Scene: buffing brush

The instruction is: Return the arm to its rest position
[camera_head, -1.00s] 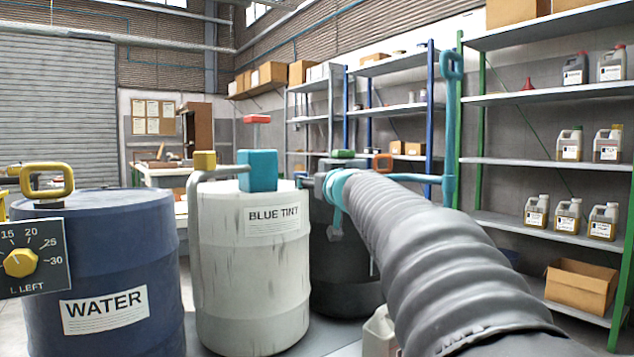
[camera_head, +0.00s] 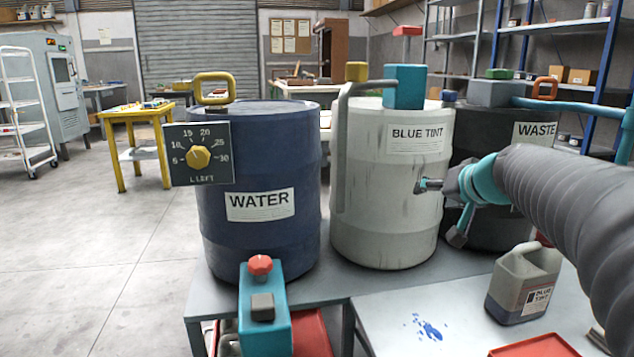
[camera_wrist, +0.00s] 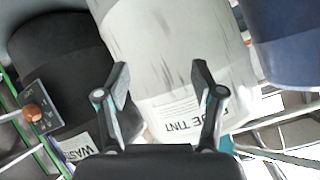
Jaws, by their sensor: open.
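My arm comes in from the right in the head view, sleeved in grey ribbed cover with teal joints. My gripper (camera_head: 428,186) is in front of the white blue tint drum (camera_head: 385,225). In the wrist view my gripper (camera_wrist: 160,97) has its two fingers spread apart with nothing between them. Behind the fingers, the white drum (camera_wrist: 165,45) and its label show at a tilt. The dark waste drum (camera_head: 485,160) is partly hidden behind my arm. The blue water drum (camera_head: 262,240) stands to the left, clear of the arm.
A jug labelled blue tint (camera_head: 522,285) stands on the front table (camera_head: 385,330), near a blue stain. A teal fixture with a red knob (camera_head: 262,266) rises below the water drum. A dial panel (camera_head: 198,153) is at the water drum's front. Open floor lies to the left.

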